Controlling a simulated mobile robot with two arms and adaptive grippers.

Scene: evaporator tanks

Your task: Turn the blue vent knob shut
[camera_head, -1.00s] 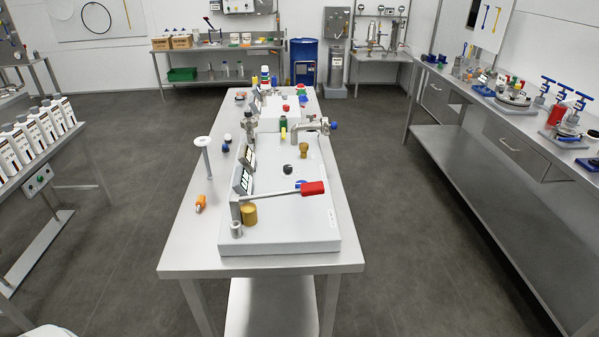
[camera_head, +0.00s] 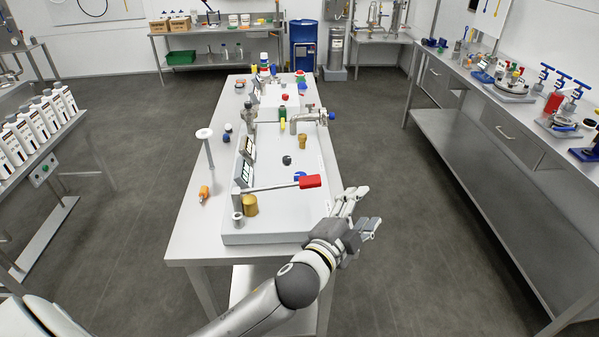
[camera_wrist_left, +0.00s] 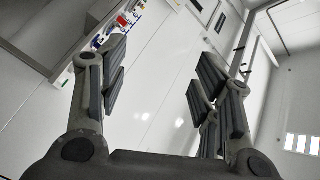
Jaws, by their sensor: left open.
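My left gripper (camera_head: 366,208) reaches in from the lower left and hangs over the right front edge of the center table. Its fingers are spread and empty; they also show apart in the left wrist view (camera_wrist_left: 158,92). A small blue knob (camera_head: 331,116) sits at the right end of a metal pipe fitting (camera_head: 308,118) on the grey panel. Another blue part (camera_head: 300,176) lies on the panel, partly hidden behind the red-handled lever. I cannot tell which is the vent knob. The gripper is apart from both. My right gripper is not in view.
The grey panel (camera_head: 290,215) also carries a brass cylinder (camera_head: 250,205) and a brass knob (camera_head: 303,141). A white-topped post (camera_head: 205,134) stands at the left. The floor right of the table is clear.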

